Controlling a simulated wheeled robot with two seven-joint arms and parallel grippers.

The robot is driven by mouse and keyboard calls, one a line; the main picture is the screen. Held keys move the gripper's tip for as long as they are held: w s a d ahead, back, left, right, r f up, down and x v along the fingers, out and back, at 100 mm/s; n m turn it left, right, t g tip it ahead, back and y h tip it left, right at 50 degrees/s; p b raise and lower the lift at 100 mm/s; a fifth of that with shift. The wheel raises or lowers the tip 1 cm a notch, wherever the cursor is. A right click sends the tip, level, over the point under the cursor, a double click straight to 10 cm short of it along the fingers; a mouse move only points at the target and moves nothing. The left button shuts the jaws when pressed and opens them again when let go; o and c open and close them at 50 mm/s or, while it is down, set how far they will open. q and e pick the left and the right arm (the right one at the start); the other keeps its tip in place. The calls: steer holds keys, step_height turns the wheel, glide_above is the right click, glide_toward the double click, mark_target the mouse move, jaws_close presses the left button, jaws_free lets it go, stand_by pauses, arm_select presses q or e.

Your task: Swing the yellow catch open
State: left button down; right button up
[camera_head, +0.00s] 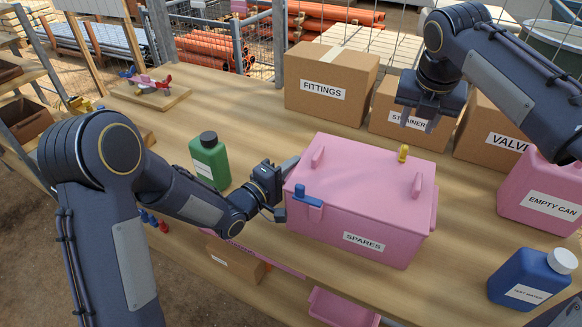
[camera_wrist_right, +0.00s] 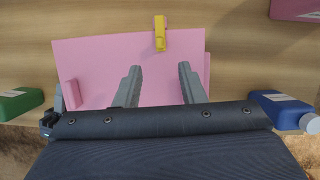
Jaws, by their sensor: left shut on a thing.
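The pink SPARES box (camera_head: 390,222) stands on the wooden bench with its lid down. The small yellow catch (camera_head: 403,153) stands at the lid's far edge; it also shows in the right wrist view (camera_wrist_right: 160,33). A blue catch (camera_head: 308,196) sits at the box's front left edge. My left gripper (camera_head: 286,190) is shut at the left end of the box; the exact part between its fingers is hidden. My right gripper (camera_head: 418,118) is open and empty above the box's far side. In the right wrist view its fingers (camera_wrist_right: 159,68) point toward the yellow catch, apart from it.
Cartons marked FITTINGS (camera_head: 330,85), STRAINER (camera_head: 385,118) and VALVE (camera_head: 490,135) stand behind the box. A green bottle (camera_head: 210,160) is left. A pink can (camera_head: 540,195) and blue bottle (camera_head: 525,280) are right. Bare bench lies between box and can.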

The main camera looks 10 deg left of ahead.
steer(key=shift+c, duration=0.2)
steer(key=c, duration=0.7)
steer(key=shift+w+a+m, duration=0.1)
steer(key=shift+m, duration=0.3)
jaws_close()
steer(key=w+a+n+h, duration=0.1)
steer(key=a+n, duration=0.3)
steer(key=n, duration=0.7)
steer(key=w+a+n+h, duration=0.1)
steer(key=a+n+h, duration=0.2)
steer(key=n, duration=0.9)
steer(key=a+f+n+g+h, duration=0.1)
steer(key=a+n, duration=0.3)
steer(key=n, duration=0.8)
steer(key=shift+w+a+h, duration=0.4)
steer(key=shift+h, duration=0.2)
steer(key=shift+f, duration=0.1)
